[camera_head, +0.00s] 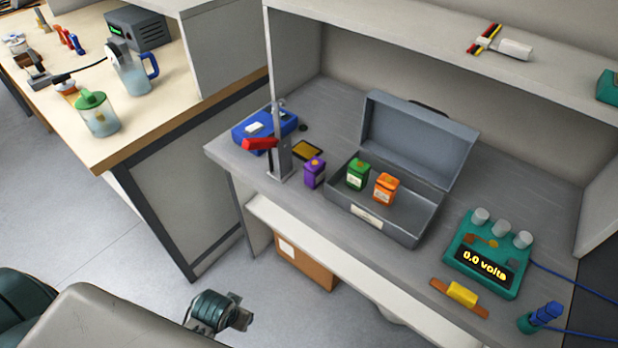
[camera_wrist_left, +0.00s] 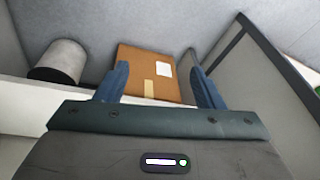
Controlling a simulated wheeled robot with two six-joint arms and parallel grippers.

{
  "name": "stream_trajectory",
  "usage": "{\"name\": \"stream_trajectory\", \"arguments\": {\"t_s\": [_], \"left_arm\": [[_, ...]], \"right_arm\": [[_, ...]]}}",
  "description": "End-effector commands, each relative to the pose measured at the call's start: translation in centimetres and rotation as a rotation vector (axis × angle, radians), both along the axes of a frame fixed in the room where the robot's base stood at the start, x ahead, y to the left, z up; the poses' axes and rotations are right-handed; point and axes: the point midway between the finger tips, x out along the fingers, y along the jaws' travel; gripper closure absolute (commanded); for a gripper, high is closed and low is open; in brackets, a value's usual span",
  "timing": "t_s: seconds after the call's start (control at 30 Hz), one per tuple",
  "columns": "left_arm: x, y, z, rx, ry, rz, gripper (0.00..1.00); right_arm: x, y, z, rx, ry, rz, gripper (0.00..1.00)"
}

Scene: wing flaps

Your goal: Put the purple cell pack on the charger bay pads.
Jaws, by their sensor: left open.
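The purple cell pack (camera_head: 315,173) stands upright on the grey bench, just left of the open metal case. A flat dark-framed gold pad (camera_head: 307,150) lies on the bench behind it; it may be the charger bay pads, but I cannot tell for sure. My left gripper (camera_head: 238,318) is low in front of the bench, well away from the pack and holding nothing. In the left wrist view its two blue fingers (camera_wrist_left: 160,78) are spread apart, facing a cardboard box under the bench. My right gripper is not in view.
A post with a red lever (camera_head: 278,155) stands close left of the pack, near a blue box (camera_head: 255,128). The case (camera_head: 405,231) holds green (camera_head: 357,175) and orange (camera_head: 386,188) packs. A teal voltmeter (camera_head: 488,255) sits right. A cardboard box (camera_head: 303,265) is below.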

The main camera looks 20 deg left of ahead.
Motion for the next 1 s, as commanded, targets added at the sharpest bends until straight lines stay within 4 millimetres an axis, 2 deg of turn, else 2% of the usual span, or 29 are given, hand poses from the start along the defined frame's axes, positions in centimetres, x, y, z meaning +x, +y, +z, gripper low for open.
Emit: {"name": "stream_trajectory", "arguments": {"t_s": [0.2, 0.3, 0.4, 0.67, 0.77, 0.9, 1.0], "left_arm": [[0.7, -0.8, 6.4, -0.01, -0.054, -0.019, 0.38], [2.0, -1.4, 9.6, -0.025, -0.107, -0.039, 0.38], [5.0, -2.2, 12.6, -0.057, -0.192, -0.081, 0.38], [12.9, -3.6, 17.0, -0.127, -0.386, -0.174, 0.38], [16.8, -4.1, 19.2, -0.156, -0.48, -0.213, 0.38], [22.5, -4.7, 23.0, -0.201, -0.622, -0.266, 0.38], [25.5, -4.9, 25.6, -0.228, -0.705, -0.294, 0.38]], "right_arm": [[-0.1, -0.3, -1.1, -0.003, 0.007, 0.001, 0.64], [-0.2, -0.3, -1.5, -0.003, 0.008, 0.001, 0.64], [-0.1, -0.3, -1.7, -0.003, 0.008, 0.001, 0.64], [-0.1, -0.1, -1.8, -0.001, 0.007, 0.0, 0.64], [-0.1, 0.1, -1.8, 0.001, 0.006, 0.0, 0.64], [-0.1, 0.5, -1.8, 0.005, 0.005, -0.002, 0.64], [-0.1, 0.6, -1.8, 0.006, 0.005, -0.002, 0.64]]}}
